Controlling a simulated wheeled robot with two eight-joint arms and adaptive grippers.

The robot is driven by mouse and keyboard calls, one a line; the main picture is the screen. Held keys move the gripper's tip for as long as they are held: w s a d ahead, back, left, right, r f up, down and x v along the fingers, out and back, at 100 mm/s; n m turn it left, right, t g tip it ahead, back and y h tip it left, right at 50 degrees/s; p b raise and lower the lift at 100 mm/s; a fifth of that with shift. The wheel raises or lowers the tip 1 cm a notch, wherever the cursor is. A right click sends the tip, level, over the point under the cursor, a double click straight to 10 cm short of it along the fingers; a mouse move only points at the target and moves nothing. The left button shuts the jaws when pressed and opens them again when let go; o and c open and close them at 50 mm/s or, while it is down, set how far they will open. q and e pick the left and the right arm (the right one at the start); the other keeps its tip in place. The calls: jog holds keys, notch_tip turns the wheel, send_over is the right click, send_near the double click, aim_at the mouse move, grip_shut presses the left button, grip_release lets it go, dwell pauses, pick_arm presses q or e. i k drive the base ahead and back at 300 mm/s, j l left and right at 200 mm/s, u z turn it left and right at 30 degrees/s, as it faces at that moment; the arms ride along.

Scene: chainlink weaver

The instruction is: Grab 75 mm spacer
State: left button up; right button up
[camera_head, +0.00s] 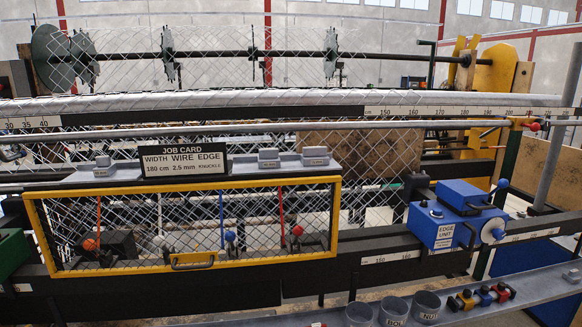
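Several small grey blocks, possibly the spacers, rest on a narrow grey shelf (240,172) beside the job card. One grey block (103,161) sits left of the card. Right of the card is a stepped grey block or stack (268,159), and farther right is another (316,156). Their markings are too small to read, so I cannot tell which one is the 75 mm spacer. Neither of my grippers shows in the head view.
The job card (184,162) stands upright on the shelf. Below is a yellow-framed mesh guard (190,270) with levers behind it. A blue edge unit (458,215) sits right. Grey cups (425,307) and small coloured parts (484,296) lie on the front ledge.

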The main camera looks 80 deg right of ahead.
aim_at(311, 155)
jog(key=z, duration=2.35)
